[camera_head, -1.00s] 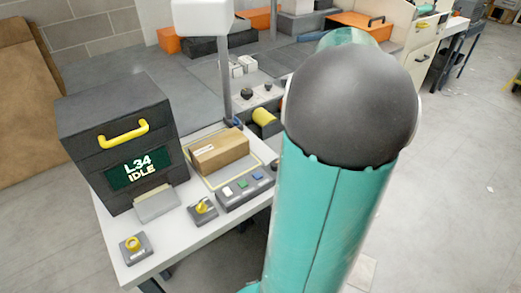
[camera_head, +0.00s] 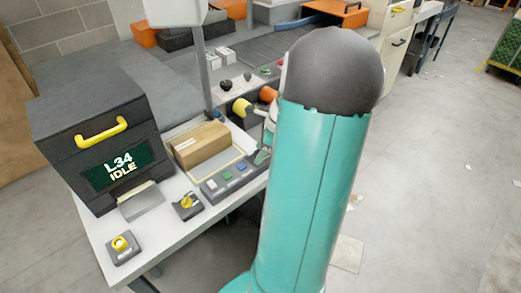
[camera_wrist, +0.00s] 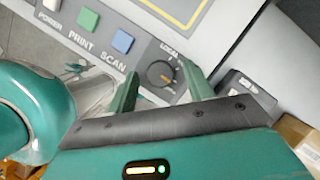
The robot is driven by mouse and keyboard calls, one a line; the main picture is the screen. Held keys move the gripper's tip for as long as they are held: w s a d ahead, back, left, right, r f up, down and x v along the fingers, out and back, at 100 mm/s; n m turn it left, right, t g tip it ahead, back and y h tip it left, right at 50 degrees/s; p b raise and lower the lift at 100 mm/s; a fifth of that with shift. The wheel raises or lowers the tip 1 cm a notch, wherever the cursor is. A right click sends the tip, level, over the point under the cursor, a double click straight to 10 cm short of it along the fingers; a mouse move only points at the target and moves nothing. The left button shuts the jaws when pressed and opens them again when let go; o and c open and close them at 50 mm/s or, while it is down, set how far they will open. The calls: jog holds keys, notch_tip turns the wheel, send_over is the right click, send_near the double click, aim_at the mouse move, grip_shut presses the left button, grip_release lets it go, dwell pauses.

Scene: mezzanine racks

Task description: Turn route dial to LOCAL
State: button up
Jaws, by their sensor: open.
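The route dial (camera_wrist: 160,73) is a round dark knob on a grey control panel, seen in the wrist view beside the label LOCAL (camera_wrist: 170,50). A small orange mark shows by the knob, but I cannot tell exactly where its pointer stands. My gripper (camera_wrist: 159,69) is open, its two teal fingers on either side of the dial. I cannot tell whether they touch it. In the head view the gripper (camera_head: 264,150) is at the right end of the panel (camera_head: 212,190), and the dial is hidden behind it.
White, green and blue buttons (camera_wrist: 88,18) labelled POWER, PRINT and SCAN sit beside the dial. Open floor lies right.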

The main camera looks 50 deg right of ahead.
jog(key=shift+f, duration=0.15)
jog(key=c, duration=1)
